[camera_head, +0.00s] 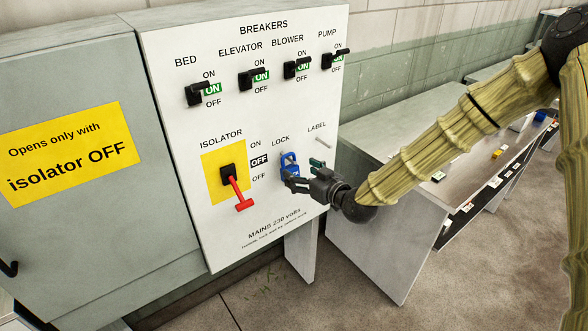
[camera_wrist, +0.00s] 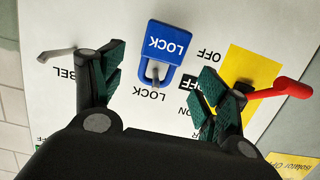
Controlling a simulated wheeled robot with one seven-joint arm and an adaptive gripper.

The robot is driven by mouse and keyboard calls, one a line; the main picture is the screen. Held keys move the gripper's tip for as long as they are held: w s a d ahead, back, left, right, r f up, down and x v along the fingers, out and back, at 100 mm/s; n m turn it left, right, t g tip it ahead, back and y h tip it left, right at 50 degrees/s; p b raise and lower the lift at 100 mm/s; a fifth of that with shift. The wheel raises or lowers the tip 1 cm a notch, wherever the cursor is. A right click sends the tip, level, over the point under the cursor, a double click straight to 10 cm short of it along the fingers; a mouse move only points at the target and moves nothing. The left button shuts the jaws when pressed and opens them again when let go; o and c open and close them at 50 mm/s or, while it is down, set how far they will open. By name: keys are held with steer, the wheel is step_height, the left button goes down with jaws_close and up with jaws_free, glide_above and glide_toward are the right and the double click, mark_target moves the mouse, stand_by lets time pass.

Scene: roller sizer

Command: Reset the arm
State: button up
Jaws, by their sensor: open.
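My gripper (camera_head: 302,175) is at the lower right of the white breaker panel (camera_head: 185,125), in front of the LOCK position. In the wrist view my gripper (camera_wrist: 158,85) has its two green-padded fingers spread wide. A blue padlock (camera_wrist: 168,48) marked LOCK hangs on a peg between and beyond the fingertips, with no finger seen touching it. The padlock also shows in the head view (camera_head: 289,164), partly behind the gripper. My arm bends in from the right, over the bench.
The red isolator handle (camera_head: 238,192) on its yellow plate points down, with OFF displayed. Several black breaker switches sit above, showing ON. An empty label peg (camera_head: 320,142) is right of the lock. A grey cabinet (camera_head: 70,190) stands left; a long bench (camera_head: 385,235) stands right.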

steer(key=v, duration=0.6)
steer(key=s+d+f+m+g+h, duration=0.2)
steer(key=s+d+f+g, duration=0.1)
steer(key=s+f, duration=0.8)
steer(key=s+d+f+m+g+h, duration=0.25)
steer(key=s+f, duration=0.45)
steer(key=f, duration=0.7)
steer(key=s+d+f+m+g+h, duration=0.1)
steer(key=s+d+f+g, duration=0.1)
steer(key=s, duration=0.6)
steer(key=s+d+f+m+g+h, duration=0.1)
steer(key=s+d+f+g+h, duration=0.1)
steer(key=s+d+f, duration=0.3)
steer(key=s+d+f+m+g+h, duration=0.1)
steer(key=s+d+f+g, duration=0.2)
steer(key=s, duration=0.9)
steer(key=shift+d+f+h, duration=0.25)
steer(key=shift+d+h, duration=0.1)
steer(key=shift+d, duration=0.1)
